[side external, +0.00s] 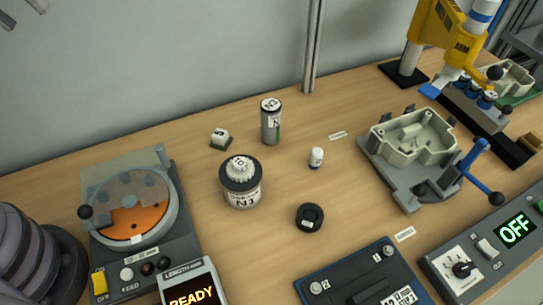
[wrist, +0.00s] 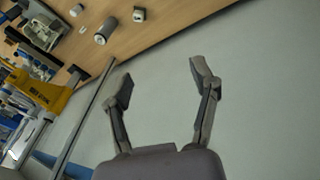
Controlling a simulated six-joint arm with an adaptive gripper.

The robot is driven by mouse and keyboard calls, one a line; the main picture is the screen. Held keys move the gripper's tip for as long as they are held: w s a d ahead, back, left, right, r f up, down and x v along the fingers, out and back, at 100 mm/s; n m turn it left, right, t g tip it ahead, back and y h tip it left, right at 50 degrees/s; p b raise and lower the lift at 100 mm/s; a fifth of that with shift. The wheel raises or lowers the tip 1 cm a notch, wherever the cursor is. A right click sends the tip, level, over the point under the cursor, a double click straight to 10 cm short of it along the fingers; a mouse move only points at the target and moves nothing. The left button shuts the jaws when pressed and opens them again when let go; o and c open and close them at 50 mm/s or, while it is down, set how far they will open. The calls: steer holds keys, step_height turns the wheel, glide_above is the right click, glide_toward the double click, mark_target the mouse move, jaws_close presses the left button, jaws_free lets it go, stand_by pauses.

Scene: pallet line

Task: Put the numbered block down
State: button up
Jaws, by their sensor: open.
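The numbered block (side external: 220,135) is a small white cube with a dark mark on top. It sits at the back of the wooden bench, on or against a dark base, left of a tall grey cylinder (side external: 271,122). In the wrist view, a small grey block (wrist: 139,14) near the bench edge looks like it. My gripper (wrist: 162,80) is open, with its two fingers wide apart and nothing between them. It faces the grey wall, away from the block. In the side view, only grey tips that look like its fingers show at the top left corner.
A round jar with a white gear (side external: 241,182), a small white bottle (side external: 316,158) and a black ring (side external: 310,217) stand mid-bench. A feeder with an orange disc (side external: 138,216) is left. A fixture holding a grey housing (side external: 412,134) and a yellow press (side external: 440,25) are right.

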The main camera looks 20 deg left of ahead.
steer(key=s+a+r+m+t+y, duration=0.1)
steer(key=s+a+m, duration=0.3)
steer(key=s, duration=0.6)
steer(key=shift+s+m+t+y, duration=0.3)
steer(key=shift+s+t+y, duration=0.1)
steer(key=shift+y, duration=0.1)
